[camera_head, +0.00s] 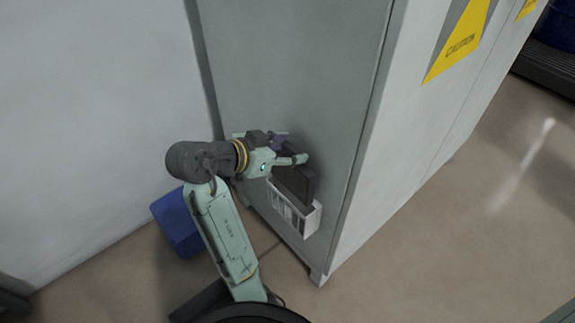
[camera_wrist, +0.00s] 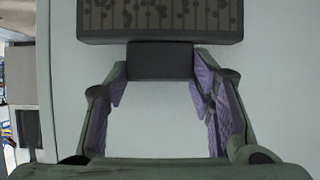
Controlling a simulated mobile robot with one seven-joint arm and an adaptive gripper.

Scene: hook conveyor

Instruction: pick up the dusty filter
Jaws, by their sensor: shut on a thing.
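The dusty filter (camera_head: 297,187) is a dark flat block by the side of the grey cabinet, standing at the white slotted holder (camera_head: 292,211). In the wrist view the filter (camera_wrist: 160,18) is at the top, its face brownish grey with dark spots. A dark tab (camera_wrist: 160,60) sticks out from its edge toward me. My gripper (camera_head: 291,150) is at the filter's upper end, and its purple-padded fingers (camera_wrist: 158,78) are shut on the tab from both sides. I cannot tell whether the filter's lower end is inside the holder.
The tall grey cabinet (camera_head: 290,75) carries yellow caution signs (camera_head: 460,40) on its front. A blue bin (camera_head: 178,222) stands on the floor behind my arm, by the pale wall. The floor to the right is open.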

